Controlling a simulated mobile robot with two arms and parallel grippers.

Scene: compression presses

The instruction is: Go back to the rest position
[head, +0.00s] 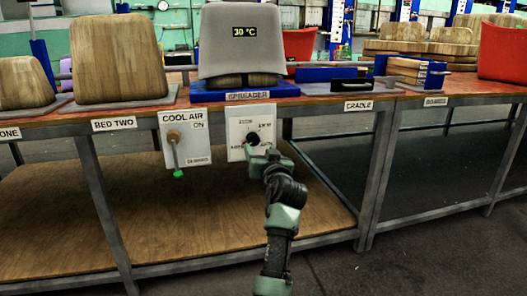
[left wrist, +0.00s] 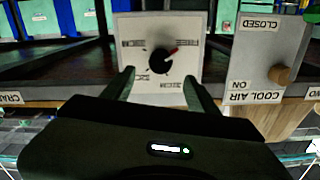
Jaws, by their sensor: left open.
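My left arm reaches up from the bottom middle of the head view to a white dial panel on the bench front. My left gripper (head: 263,154) (left wrist: 158,82) is open, and its two fingers point at the panel (head: 236,127) (left wrist: 187,22). The panel's round black knob (head: 253,138) (left wrist: 161,61) has a red pointer mark in the left wrist view. The knob shows between and just beyond the fingertips, and the jaws hold nothing. Whether a fingertip touches the panel I cannot tell. My right gripper is not in view.
Beside the panel is a COOL AIR plate (head: 186,139) (left wrist: 264,55) with a green-tipped lever (head: 176,158). Above stand a grey block reading 30 °C (head: 240,48) on a blue base and a wooden block (head: 117,57). A wooden lower shelf (head: 180,225) lies under the bench.

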